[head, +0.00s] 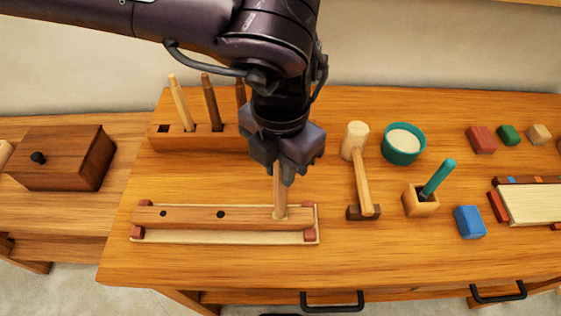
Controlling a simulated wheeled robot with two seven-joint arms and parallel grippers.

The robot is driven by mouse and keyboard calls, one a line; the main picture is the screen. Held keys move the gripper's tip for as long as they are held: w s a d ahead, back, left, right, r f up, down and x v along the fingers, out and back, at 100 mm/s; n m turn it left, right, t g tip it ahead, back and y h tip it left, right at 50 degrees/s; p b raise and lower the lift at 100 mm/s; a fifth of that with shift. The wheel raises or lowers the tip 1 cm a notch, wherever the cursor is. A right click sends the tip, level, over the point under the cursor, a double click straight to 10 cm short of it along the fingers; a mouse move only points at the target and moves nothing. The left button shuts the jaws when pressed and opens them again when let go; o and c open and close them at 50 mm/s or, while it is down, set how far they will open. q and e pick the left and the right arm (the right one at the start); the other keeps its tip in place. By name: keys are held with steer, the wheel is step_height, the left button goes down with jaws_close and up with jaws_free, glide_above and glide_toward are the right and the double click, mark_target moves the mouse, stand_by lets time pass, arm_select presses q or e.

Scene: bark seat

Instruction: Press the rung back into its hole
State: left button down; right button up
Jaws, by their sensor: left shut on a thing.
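My left gripper (281,176) is shut on the upper part of a light wooden rung (280,200). The rung stands roughly upright, its lower end at the right part of a wooden rail (190,216). Whether that end is inside a hole or only resting at it I cannot tell. The rail lies on a pale base with reddish blocks at its corners, and two dark round holes show along its left and middle parts. My right gripper is not in the head view.
Behind is a wooden rack (185,142) with several upright sticks, partly hidden by my left arm. To the right are a mallet (363,180), a teal bowl (403,145), a small wooden holder (420,203) with a teal stick, and a blue block (469,222). A lidded box (62,157) stands left.

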arm_select(q)
steer(key=shift+f, duration=0.1)
stand_by(0.3)
steer(key=c, duration=1.2)
jaws_free()
step_height(320, 180, up, 8)
steer(key=shift+f, duration=0.1)
